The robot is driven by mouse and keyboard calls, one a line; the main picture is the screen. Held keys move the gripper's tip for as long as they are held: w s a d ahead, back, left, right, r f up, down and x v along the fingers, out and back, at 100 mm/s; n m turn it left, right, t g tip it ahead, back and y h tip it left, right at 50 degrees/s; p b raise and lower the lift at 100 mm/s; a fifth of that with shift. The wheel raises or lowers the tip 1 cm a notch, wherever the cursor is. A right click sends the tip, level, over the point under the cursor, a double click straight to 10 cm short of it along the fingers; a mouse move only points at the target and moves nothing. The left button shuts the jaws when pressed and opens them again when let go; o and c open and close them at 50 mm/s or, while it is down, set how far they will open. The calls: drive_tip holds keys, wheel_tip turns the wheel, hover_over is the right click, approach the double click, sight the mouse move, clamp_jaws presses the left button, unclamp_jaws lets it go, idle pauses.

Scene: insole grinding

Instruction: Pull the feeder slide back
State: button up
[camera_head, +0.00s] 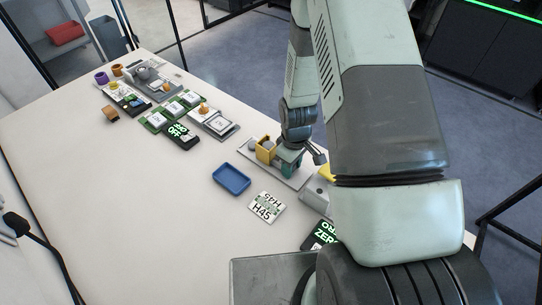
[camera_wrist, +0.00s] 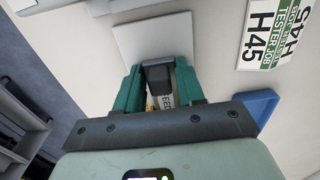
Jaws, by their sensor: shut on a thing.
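My gripper (camera_head: 288,163) is low over a light grey base plate (camera_head: 296,182) at the right of the table. In the wrist view its two green fingers (camera_wrist: 158,80) are shut on a dark grey block (camera_wrist: 158,72), which I take to be the grip of the feeder slide. A pale strip with lettering that reads like "FEED" (camera_wrist: 166,112) shows just below the block. The grey plate (camera_wrist: 130,36) also shows above it. A yellow bracket (camera_head: 264,150) stands beside the fingers. The rest of the slide is hidden by my gripper.
A blue tray (camera_head: 231,179) and an H45 card (camera_head: 266,207) lie left of the plate. A black ZERO panel (camera_head: 321,235) is in front. Several devices and green-edged boards (camera_head: 155,121) fill the back. The table's left side is clear.

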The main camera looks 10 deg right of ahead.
sight(301, 178)
drive_tip(key=shift+s+d, duration=1.25)
drive_tip(key=o, duration=0.4)
drive_tip(key=shift+o, duration=0.2)
wheel_tip(301, 178, up, 7)
drive_tip(key=shift+r, duration=0.1)
